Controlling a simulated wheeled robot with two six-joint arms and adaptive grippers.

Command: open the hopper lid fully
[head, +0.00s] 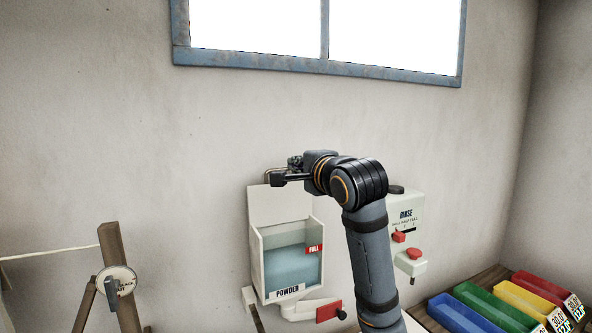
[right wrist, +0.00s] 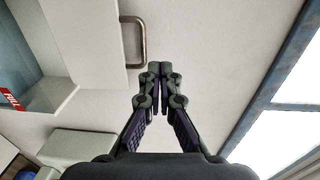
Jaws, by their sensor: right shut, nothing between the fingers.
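The powder hopper (head: 291,262) is a white box on the wall with a blue clear front, labelled POWDER and FULL. Its white lid (head: 278,205) stands raised, upright behind the box mouth and close to the wall. The lid's metal handle (head: 268,173) is at its top edge. In the right wrist view the lid (right wrist: 95,42) and the handle (right wrist: 140,42) are at upper left. My right gripper (head: 277,181) is shut and empty beside the handle, not around it. Its fingertips (right wrist: 153,68) show just apart from the handle. My left gripper is not in view.
A white RINSE dispenser (head: 406,215) with red knobs hangs right of the hopper, behind my right arm. Colored bins (head: 505,303) stand at lower right. A wooden post (head: 112,260) with a round tag is at left. A window (head: 320,30) is above.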

